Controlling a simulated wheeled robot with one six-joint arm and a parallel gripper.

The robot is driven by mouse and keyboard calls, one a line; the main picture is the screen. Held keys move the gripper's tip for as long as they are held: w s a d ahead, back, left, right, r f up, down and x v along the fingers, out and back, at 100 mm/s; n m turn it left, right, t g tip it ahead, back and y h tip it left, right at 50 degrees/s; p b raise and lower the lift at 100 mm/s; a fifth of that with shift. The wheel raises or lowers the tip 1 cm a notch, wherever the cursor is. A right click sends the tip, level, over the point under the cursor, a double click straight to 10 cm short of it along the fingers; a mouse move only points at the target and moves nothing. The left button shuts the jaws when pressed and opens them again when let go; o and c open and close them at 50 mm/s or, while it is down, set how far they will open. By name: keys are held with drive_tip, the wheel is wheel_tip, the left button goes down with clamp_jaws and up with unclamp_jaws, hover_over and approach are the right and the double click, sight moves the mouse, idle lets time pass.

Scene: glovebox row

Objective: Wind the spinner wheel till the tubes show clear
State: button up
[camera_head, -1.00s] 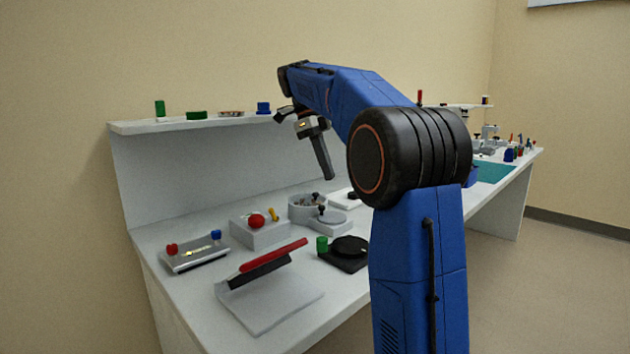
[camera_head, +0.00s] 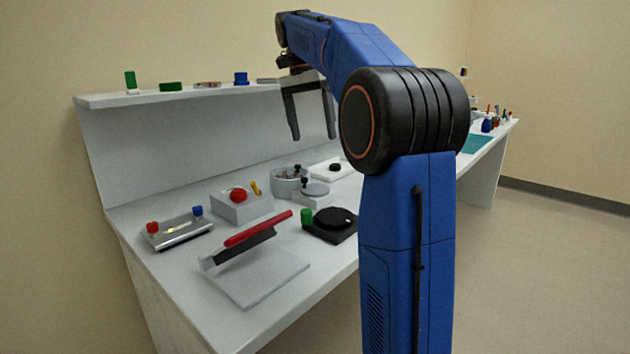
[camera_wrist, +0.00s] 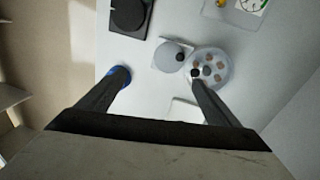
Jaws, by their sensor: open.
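The spinner appears to be a round grey drum (camera_head: 289,186) with small tubes standing in it, plus a flat grey wheel (camera_head: 315,189) with a black knob beside it. In the wrist view the drum (camera_wrist: 219,57) shows several brownish round tube tops, and the wheel (camera_wrist: 166,57) lies to its left. I cannot tell whether the tubes' contents are clear. My gripper (camera_head: 313,137) is open and empty, pointing down above the bench, clear of the spinner. In the wrist view one finger of my gripper (camera_wrist: 160,80) overlaps the drum's lower edge.
A black turntable (camera_head: 331,224) with a green knob, a grey box with a red button (camera_head: 238,195) and a red-handled device (camera_head: 258,230) stand nearer the front. A white plate (camera_head: 326,171) lies behind the spinner. A shelf (camera_head: 200,93) runs along the back.

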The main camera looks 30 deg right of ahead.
sight(315, 188)
drive_tip(key=f+n, duration=0.5)
drive_tip(key=f+n+t, duration=0.1)
drive_tip(key=f+n, duration=0.4)
drive_tip(key=f+n+y, duration=0.1)
drive_tip(key=f+n, duration=0.3)
drive_tip(key=f, duration=0.1)
drive_tip(key=shift+s+d+n+t, duration=0.2)
drive_tip(key=shift+d+n+t, duration=0.1)
drive_tip(key=shift+d+n, duration=0.1)
idle(0.4)
drive_tip(key=shift+r, duration=0.1)
drive_tip(key=c, duration=1.1)
